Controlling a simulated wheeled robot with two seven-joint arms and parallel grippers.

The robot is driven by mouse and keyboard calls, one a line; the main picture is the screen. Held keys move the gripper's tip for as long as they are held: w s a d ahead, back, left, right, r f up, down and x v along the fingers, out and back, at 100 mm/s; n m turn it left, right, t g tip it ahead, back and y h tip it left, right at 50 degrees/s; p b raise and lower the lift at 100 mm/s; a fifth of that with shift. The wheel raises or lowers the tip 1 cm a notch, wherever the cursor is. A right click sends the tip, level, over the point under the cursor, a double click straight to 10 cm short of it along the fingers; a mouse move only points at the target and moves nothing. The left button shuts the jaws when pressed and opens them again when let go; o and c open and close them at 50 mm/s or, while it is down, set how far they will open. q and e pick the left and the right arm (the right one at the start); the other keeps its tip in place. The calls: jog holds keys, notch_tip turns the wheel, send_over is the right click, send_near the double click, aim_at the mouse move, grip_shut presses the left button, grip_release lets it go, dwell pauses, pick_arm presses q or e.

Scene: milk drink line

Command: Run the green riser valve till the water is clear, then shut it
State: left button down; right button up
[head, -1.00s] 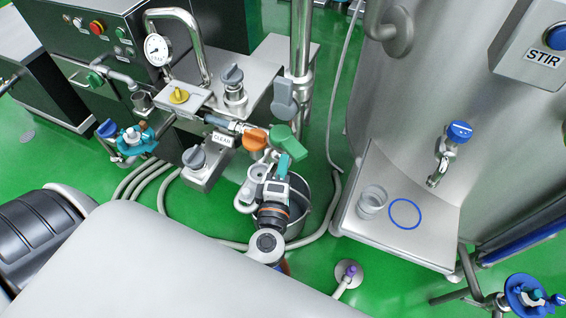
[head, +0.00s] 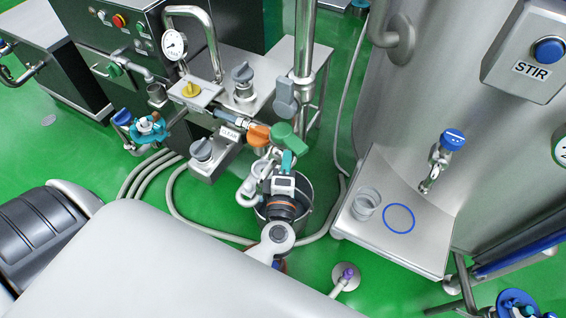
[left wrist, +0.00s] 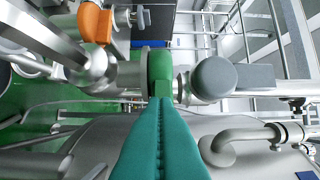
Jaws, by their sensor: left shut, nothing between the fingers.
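The green riser valve (head: 283,133) sits on the pipework in the middle of the head view, beside an orange-handled valve (head: 258,136). My left gripper (head: 288,160) is just in front of the green handle, its teal fingers together and empty. In the left wrist view the shut fingers (left wrist: 160,108) point at the green handle (left wrist: 161,68); I cannot tell whether they touch it. The orange handle (left wrist: 95,22) is at upper left there. No water flow can be made out. My right gripper is not in view.
A metal bucket (head: 305,207) stands below the valves, partly hidden by my left arm. Grey hoses (head: 185,222) curve over the green floor. A pressure gauge (head: 174,44) is behind left. At right, a steel shelf (head: 420,255) holds a clear cup (head: 366,205) beside a blue ring.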

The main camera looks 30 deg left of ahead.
aim_at(301, 155)
pick_arm(q)
jog(key=shift+w+d+r+p, duration=0.15)
jog(key=shift+w+d+p, duration=0.25)
jog(key=shift+d, duration=0.45)
jog(key=shift+w+d, duration=0.1)
jog(key=shift+w, duration=0.5)
jog(key=shift+w+d, duration=0.2)
jog(key=shift+d, duration=0.05)
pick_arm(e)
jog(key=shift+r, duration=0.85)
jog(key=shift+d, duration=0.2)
pick_arm(q)
jog(key=shift+d+p, duration=0.1)
jog(key=shift+p, duration=0.2)
